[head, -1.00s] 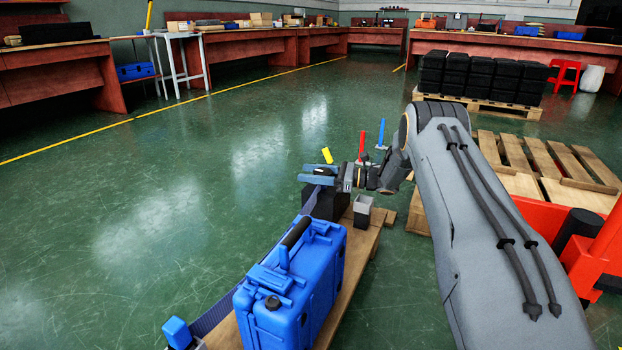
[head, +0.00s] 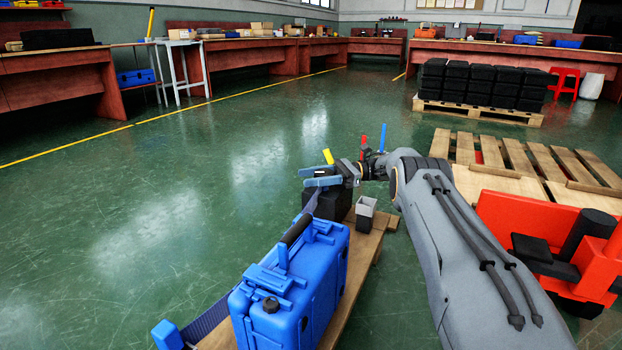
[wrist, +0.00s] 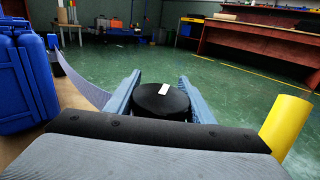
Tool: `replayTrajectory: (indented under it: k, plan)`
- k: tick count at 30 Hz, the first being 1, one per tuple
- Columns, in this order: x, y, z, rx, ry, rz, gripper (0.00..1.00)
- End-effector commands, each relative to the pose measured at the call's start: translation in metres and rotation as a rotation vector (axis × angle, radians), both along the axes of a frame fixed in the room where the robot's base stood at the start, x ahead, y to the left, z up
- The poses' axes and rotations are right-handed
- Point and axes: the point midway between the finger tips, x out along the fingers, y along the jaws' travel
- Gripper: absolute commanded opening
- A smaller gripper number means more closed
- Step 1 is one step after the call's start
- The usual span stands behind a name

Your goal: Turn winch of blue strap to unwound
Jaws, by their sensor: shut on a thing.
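The winch is a black block (head: 330,205) at the far end of a wooden board. In the wrist view its round black knob (wrist: 158,106) has a white mark on top. My gripper (head: 320,177) has its two blue-grey fingers on either side of the knob, shut on it. In the wrist view the fingers also flank the knob (wrist: 150,88). The dark blue strap (head: 212,316) comes up at the near left of a blue case (head: 270,320). In the wrist view the strap (wrist: 82,83) runs from the case side towards the winch.
A grey open-topped box (head: 365,213) stands on the board (head: 358,258) right of the winch. A yellow post (head: 328,157) stands just behind my gripper, with a red post (head: 363,141) and a blue post (head: 382,137) beyond. Open green floor lies left.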

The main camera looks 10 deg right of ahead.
Motion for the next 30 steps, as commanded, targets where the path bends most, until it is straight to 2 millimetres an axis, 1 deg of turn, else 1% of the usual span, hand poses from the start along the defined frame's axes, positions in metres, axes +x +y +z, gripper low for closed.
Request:
replayTrajectory:
  k: [15,16,18,19,30]
  plan:
    - [-0.0019,0.0005,-0.0011,0.002,0.003,0.014,0.26]
    - [-0.0018,0.0005,-0.0011,0.002,0.003,0.014,0.53]
    - [-0.0016,0.0006,-0.001,0.002,0.003,0.013,0.65]
    - [-0.0016,0.0006,-0.0009,0.002,0.002,0.013,0.67]
    - [-0.0007,0.0007,-0.0006,0.001,0.0,0.015,0.67]
